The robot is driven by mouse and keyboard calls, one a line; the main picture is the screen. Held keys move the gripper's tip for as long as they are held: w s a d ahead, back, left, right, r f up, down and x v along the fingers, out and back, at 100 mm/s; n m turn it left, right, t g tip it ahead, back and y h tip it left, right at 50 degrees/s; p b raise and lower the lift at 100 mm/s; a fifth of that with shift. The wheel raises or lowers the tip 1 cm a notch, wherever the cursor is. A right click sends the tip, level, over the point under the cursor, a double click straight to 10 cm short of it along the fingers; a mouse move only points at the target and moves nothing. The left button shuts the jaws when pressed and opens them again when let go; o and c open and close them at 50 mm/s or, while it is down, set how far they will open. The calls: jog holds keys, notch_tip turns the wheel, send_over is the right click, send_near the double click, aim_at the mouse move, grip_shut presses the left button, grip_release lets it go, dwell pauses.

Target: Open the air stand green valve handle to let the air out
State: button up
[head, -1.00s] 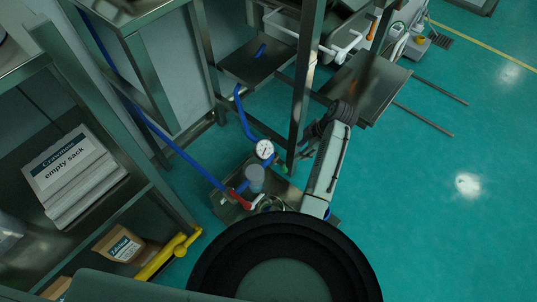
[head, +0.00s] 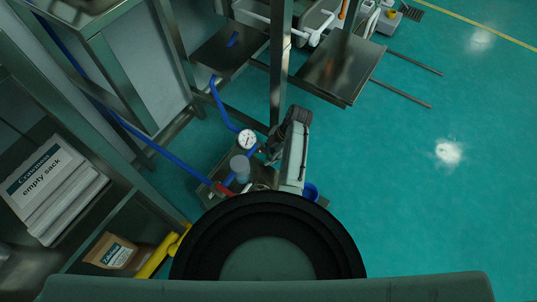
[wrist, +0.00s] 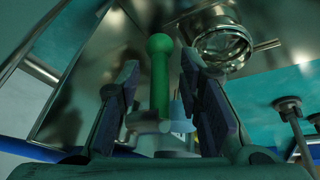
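The green valve handle (wrist: 160,75) stands upright in the wrist view, between the two fingers of my gripper (wrist: 160,85). The fingers are open, with a gap visible on both sides of the handle. The handle's lower end meets a pale valve body (wrist: 150,123). In the head view, the air stand has a round white gauge (head: 247,138), a grey cylinder (head: 240,168) and blue pipes (head: 222,105). My arm reaches down beside the stand, and the dark gripper (head: 270,151) is close to the gauge. The green handle is hard to make out there.
A red part (head: 222,188) sits at the stand's near side. A steel frame post (head: 281,70) rises just behind my gripper. A shelf with an empty-sack stack (head: 50,185) and a yellow object (head: 160,252) are at left. Open green floor (head: 430,210) lies to the right.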

jog(key=shift+a+f, duration=0.1)
jog(key=shift+f, duration=0.1)
grip_shut()
dwell(0.3)
dwell(0.5)
